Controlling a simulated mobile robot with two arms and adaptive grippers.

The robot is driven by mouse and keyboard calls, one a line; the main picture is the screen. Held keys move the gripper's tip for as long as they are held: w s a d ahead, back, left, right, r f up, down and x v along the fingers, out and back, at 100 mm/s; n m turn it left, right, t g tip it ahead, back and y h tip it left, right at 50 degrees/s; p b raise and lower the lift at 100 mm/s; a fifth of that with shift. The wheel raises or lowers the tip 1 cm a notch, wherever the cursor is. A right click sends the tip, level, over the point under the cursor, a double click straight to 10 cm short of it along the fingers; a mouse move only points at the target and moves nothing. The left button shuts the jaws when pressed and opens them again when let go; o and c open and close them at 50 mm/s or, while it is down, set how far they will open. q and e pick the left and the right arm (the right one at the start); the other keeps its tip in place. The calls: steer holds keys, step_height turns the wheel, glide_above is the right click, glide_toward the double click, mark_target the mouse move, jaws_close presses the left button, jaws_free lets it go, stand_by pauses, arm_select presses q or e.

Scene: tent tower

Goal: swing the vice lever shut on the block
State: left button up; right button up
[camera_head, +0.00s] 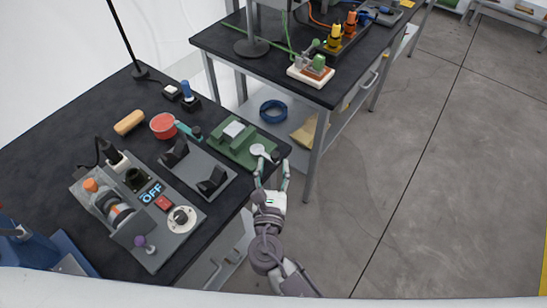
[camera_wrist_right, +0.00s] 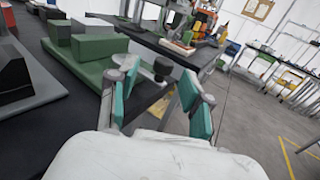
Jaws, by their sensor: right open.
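The green vice (camera_head: 226,147) sits at the right edge of the black workbench. A light grey block (camera_head: 234,129) rests between its green jaws, and the jaws also show in the right wrist view (camera_wrist_right: 100,47). The lever has a pale round hub (camera_head: 258,150) and a black knob (camera_head: 275,156) pointing toward the bench edge. The knob also shows in the right wrist view (camera_wrist_right: 163,67). My right gripper (camera_head: 271,169) is open just in front of the lever, with the knob appearing between its fingers in the wrist view; contact cannot be told. My left gripper is not in view.
A grey fixture with black brackets (camera_head: 190,172) stands left of the vice, near a red round container (camera_head: 163,125). A control panel with an OFF display (camera_head: 151,192) lies nearer. A second table (camera_head: 290,95) stands behind. The floor at right is clear.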

steer(key=s, duration=0.9)
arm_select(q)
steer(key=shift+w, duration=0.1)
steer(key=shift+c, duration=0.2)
arm_select(e)
steer(key=shift+a, duration=0.1)
